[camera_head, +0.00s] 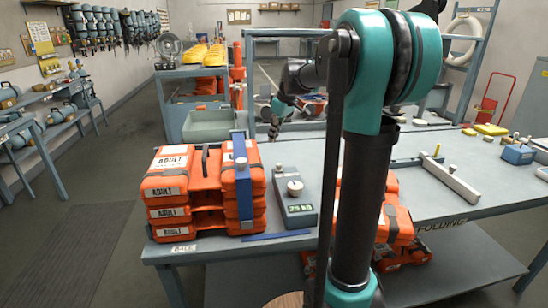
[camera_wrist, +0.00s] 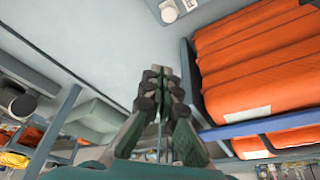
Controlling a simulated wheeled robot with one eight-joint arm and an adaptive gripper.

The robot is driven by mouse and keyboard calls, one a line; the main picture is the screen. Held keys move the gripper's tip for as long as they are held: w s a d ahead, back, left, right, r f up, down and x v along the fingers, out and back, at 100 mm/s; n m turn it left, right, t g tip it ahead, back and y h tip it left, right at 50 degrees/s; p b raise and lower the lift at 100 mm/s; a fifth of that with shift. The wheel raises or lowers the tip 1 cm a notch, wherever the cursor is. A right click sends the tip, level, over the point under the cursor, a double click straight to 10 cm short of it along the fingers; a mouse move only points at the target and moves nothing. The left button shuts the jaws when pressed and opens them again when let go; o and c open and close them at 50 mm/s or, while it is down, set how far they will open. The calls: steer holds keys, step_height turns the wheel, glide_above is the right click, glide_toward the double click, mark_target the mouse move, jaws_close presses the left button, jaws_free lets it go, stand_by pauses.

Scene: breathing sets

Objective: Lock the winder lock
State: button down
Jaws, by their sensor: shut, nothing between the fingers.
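No part in view is clearly marked as the winder lock. A grey device (camera_head: 296,200) with a round knob and a green display lies on the near table, and its edge with a pale knob shows in the wrist view (camera_wrist: 169,10). To its left stands a stack of orange cases (camera_head: 168,187) labelled ADULT, also in the wrist view (camera_wrist: 250,62). A blue strap (camera_head: 241,178) runs over its right part and down its front. My gripper (camera_head: 273,128) is beyond the cases, above the table's back part. In the wrist view my gripper (camera_wrist: 160,75) is shut and empty, apart from the cases.
A loose blue strip (camera_head: 276,236) lies by the table's front edge. More orange cases (camera_head: 395,220) are partly hidden behind my arm. A pale bar (camera_head: 449,181) lies on the right tabletop. A grey bin (camera_head: 208,125) stands behind the stack. Floor at left is clear.

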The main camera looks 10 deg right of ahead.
mark_target(279, 166)
steer(key=f, duration=0.9)
steer(key=shift+w+a+f, duration=0.2)
steer(key=shift+s+d, duration=0.4)
steer(key=shift+s, duration=0.1)
steer(key=shift+d, duration=0.1)
steer(key=shift+d, duration=2.75)
steer(key=shift+w, duration=0.1)
